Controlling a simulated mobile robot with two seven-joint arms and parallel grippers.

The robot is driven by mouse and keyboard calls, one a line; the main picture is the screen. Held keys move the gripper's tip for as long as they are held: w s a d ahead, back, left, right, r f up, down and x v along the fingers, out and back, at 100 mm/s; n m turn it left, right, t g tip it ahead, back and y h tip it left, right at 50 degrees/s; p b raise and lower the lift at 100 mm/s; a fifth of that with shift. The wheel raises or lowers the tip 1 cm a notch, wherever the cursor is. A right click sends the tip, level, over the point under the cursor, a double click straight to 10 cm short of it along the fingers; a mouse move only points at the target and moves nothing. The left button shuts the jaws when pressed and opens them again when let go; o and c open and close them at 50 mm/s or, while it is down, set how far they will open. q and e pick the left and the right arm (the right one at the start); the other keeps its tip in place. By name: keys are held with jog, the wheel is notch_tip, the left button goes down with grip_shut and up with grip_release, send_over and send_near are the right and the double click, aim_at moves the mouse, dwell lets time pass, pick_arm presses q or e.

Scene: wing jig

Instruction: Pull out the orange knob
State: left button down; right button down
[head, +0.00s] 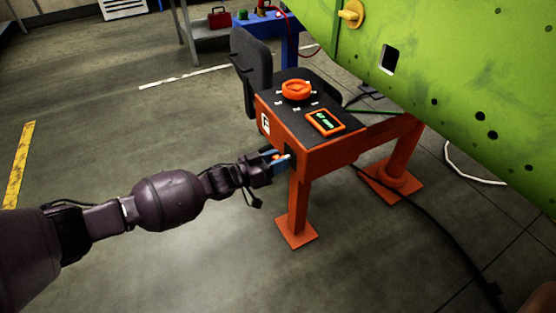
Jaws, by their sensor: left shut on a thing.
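An orange-red control stand (335,152) with a dark top stands right of centre. I cannot tell how far the knob stands out from the stand. A larger round orange dial (296,89) sits on the stand's top, apart from my gripper. My right gripper is not in view.
A green wing panel (460,70) hangs over the upper right. A black chair (252,62) stands behind the stand. Cables lie on the floor at right. The floor (140,255) is clear at lower left.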

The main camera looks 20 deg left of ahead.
pick_arm(q)
jog(key=p+v, duration=0.1)
jog(key=v, duration=0.2)
jog(key=shift+f, duration=0.15)
jog(key=c, duration=1.1)
grip_release()
jog(key=o, duration=0.4)
jog(key=shift+s+a, duration=0.1)
jog(key=shift+c, duration=0.2)
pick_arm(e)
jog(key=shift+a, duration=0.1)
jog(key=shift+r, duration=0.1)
pick_arm(q)
jog(key=p+v, duration=0.2)
jog(key=v, duration=0.8)
jog(key=shift+s+a, duration=0.2)
jog(key=shift+s, duration=0.05)
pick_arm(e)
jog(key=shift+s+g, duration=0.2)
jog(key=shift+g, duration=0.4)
